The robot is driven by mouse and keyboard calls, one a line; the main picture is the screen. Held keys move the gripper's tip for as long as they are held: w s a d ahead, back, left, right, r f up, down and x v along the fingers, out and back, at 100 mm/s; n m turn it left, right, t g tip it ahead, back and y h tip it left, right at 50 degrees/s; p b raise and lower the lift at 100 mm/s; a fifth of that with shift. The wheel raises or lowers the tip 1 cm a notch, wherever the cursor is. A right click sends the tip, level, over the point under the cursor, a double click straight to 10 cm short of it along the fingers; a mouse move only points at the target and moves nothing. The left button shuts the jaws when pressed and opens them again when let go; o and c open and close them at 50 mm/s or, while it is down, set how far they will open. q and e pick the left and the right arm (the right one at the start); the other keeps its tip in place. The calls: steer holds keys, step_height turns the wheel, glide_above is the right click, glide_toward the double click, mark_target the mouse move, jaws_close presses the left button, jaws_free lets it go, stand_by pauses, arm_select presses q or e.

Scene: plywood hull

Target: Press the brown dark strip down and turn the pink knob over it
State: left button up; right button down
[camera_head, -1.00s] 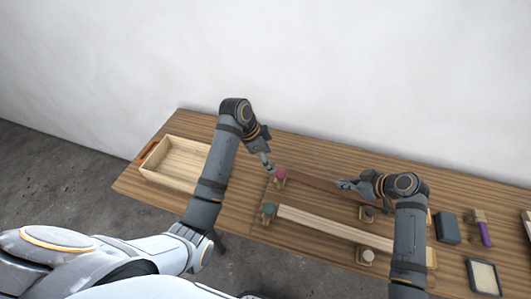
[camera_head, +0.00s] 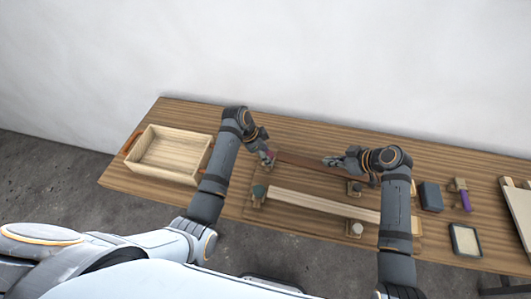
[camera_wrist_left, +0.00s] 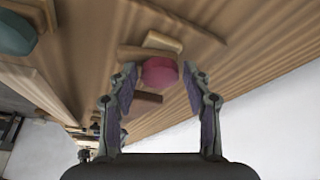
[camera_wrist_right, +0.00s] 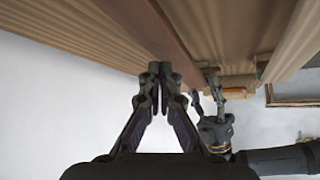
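The dark brown strip (camera_head: 300,158) lies along the back of the wooden fixture. It also shows in the right wrist view (camera_wrist_right: 177,45). The pink knob (camera_wrist_left: 160,72) sits at the strip's left end, partly hidden in the head view. My left gripper (camera_head: 268,160) is at the knob; in the left wrist view its open fingers stand on either side of it, with gaps showing. My right gripper (camera_head: 327,161) has its fingertips together at the strip, right of the knob; it also shows in the right wrist view (camera_wrist_right: 158,75). I cannot tell whether it touches the strip.
A pale strip (camera_head: 310,203) lies in front, with a teal knob (camera_head: 259,190) at its left and a white knob (camera_head: 356,228) nearby. An empty wooden tray (camera_head: 165,157) stands left. A dark block (camera_head: 430,196), purple-handled tool (camera_head: 465,201) and framed pad (camera_head: 466,240) lie right.

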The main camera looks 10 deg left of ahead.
arm_select(q)
steer(key=c, duration=0.8)
steer(key=shift+o, duration=0.2)
arm_select(e)
steer(key=shift+f, duration=0.15)
steer(key=shift+f, duration=0.6)
